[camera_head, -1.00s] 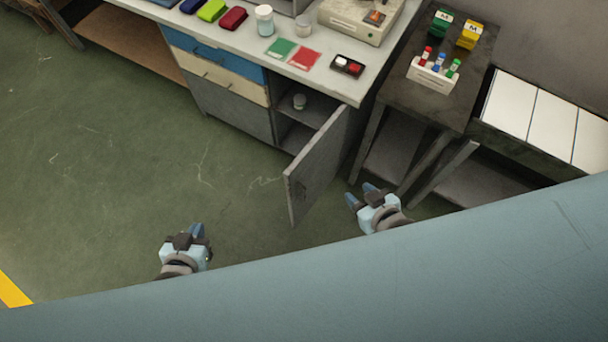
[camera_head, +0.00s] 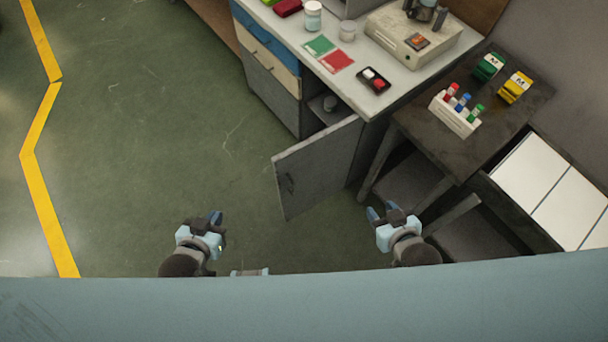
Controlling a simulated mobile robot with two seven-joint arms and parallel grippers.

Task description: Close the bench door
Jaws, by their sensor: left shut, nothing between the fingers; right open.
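The bench door (camera_head: 318,168) is a grey panel standing open, swung out from the bench cupboard. A dark handle shows near its free edge at the left. Neither appears to touch the door.
The bench top (camera_head: 395,72) carries a device (camera_head: 412,35), jars and coloured cards. A dark side table (camera_head: 440,140) with a rack of tubes (camera_head: 456,113) stands close right of the door. Green floor (camera_head: 150,130) is clear to the left, with a yellow line (camera_head: 47,200).

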